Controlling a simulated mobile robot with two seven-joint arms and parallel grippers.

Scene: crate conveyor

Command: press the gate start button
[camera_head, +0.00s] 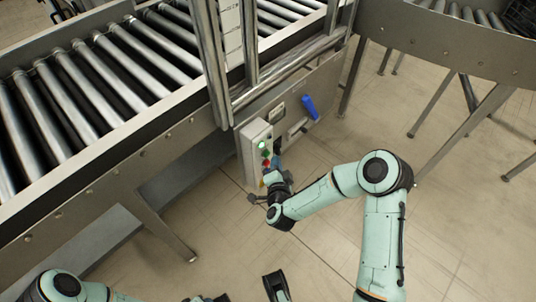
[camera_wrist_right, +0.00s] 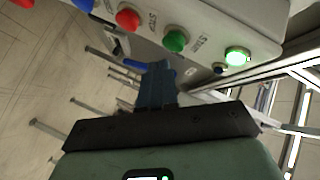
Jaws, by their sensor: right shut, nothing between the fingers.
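The grey control box (camera_head: 252,150) stands on the conveyor's side in the head view. In the right wrist view its face carries a green START button (camera_wrist_right: 176,40), a red STOP button (camera_wrist_right: 128,19) and a lit green lamp (camera_wrist_right: 237,56). My right gripper (camera_head: 274,168) is at the lower part of the box. Its blue fingers (camera_wrist_right: 157,72) are shut and empty, with tips just below and left of the START button in the wrist view; I see a gap there. The arm partly hides the box's lower buttons in the head view. My left gripper (camera_head: 248,292) is cut off at the bottom edge.
The roller conveyor (camera_head: 100,130) runs along the left, with metal gate posts (camera_head: 213,60) beside the box. A blue handle (camera_head: 310,107) sticks out right of the box. A curved conveyor (camera_head: 450,45) stands at the upper right. The floor (camera_head: 330,250) in front is clear.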

